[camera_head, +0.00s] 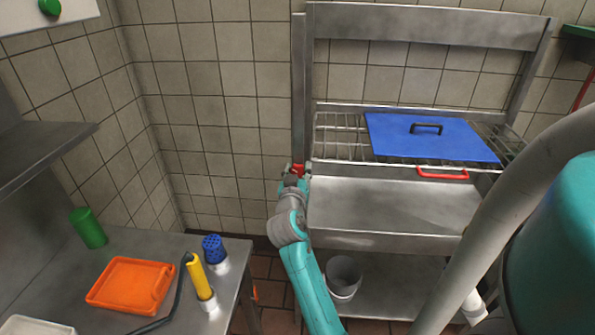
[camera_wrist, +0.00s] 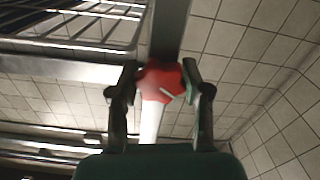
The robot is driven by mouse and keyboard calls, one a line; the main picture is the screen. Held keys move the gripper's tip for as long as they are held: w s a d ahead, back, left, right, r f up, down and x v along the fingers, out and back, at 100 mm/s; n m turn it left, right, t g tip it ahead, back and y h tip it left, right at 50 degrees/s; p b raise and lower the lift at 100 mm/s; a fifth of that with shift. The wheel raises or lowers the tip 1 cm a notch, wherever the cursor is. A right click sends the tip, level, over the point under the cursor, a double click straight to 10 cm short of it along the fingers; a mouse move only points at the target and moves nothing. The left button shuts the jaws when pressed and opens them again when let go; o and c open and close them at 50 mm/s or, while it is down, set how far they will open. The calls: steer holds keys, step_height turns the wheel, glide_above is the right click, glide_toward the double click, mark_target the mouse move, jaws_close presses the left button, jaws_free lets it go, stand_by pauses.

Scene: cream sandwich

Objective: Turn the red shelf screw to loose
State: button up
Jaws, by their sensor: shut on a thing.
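The red shelf screw (camera_wrist: 160,82) is a lobed knob on the metal upright of the shelf unit. In the wrist view it sits between the two fingertips of my gripper (camera_wrist: 158,88), which is shut on it. A short pale line marks the knob's face, slanting. In the head view the red screw (camera_head: 298,168) shows just above my gripper (camera_head: 293,177) at the unit's left post. My wrist and gripper cover part of it there.
A wire shelf (camera_head: 340,137) holds a blue board (camera_head: 400,140) with a black handle. A red handle (camera_head: 442,174) is below it. A steel counter (camera_head: 160,250) at left carries an orange tray (camera_head: 131,284). A grey bucket (camera_head: 343,277) stands low.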

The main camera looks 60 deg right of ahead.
steer(key=o, duration=1.2)
steer(key=v, duration=1.2)
